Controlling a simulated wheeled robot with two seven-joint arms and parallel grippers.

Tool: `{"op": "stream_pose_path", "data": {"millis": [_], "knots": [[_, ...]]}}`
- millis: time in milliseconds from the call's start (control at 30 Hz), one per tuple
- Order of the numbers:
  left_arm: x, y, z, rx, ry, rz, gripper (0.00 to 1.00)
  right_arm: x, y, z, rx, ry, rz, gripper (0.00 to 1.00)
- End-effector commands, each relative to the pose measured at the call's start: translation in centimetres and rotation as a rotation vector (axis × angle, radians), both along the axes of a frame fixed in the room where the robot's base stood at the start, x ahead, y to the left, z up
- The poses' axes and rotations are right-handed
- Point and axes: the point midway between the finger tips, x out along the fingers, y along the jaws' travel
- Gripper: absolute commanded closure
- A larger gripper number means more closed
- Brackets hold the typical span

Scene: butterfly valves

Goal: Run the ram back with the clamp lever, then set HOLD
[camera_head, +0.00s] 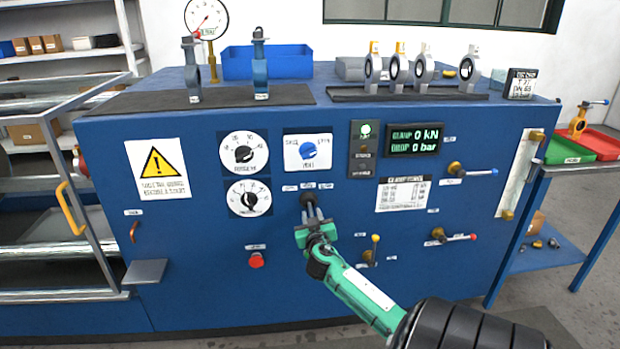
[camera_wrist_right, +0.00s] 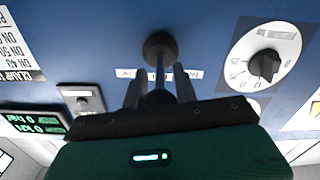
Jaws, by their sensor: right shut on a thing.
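The clamp lever has a dark round boss (camera_head: 308,198) on the blue panel, under a row of small white labels too small to read. My right gripper (camera_head: 312,212) is shut on the lever, its fingers just in front of the boss. In the right wrist view, the dark lever stem (camera_wrist_right: 160,76) runs from the boss (camera_wrist_right: 160,46) down between my fingers (camera_wrist_right: 159,92). Its far end is hidden behind the gripper body. The display (camera_head: 414,140) reads CLAMP 0 kN and DROP 0 bar. My left gripper is not in view.
A blue selector knob (camera_head: 308,150) and two dials (camera_head: 244,153) are above and left. The top lamp (camera_head: 365,130) glows green.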

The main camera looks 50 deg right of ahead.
Motion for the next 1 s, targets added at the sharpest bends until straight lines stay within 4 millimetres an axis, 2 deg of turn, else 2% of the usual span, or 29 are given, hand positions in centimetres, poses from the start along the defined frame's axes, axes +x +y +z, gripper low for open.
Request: {"op": "stream_pose_path", "data": {"millis": [100,133,200,567,767,1000], "knots": [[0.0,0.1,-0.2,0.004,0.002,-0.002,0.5,0.0,0.2,-0.3,0.003,0.003,0.002,1.0],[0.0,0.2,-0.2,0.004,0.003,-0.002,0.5,0.0,0.2,-0.3,0.003,0.003,0.002,0.65],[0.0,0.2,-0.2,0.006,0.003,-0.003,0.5,0.0,0.2,-0.3,0.003,0.003,0.002,0.51],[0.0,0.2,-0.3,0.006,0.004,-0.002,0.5,-0.2,0.3,-0.1,0.003,0.0,0.001,0.51],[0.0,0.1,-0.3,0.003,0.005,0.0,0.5,-2.1,2.4,-0.2,0.005,-0.001,0.0,0.51],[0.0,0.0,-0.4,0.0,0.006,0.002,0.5,-5.5,6.0,-0.2,0.006,-0.002,0.0,0.51]]}}
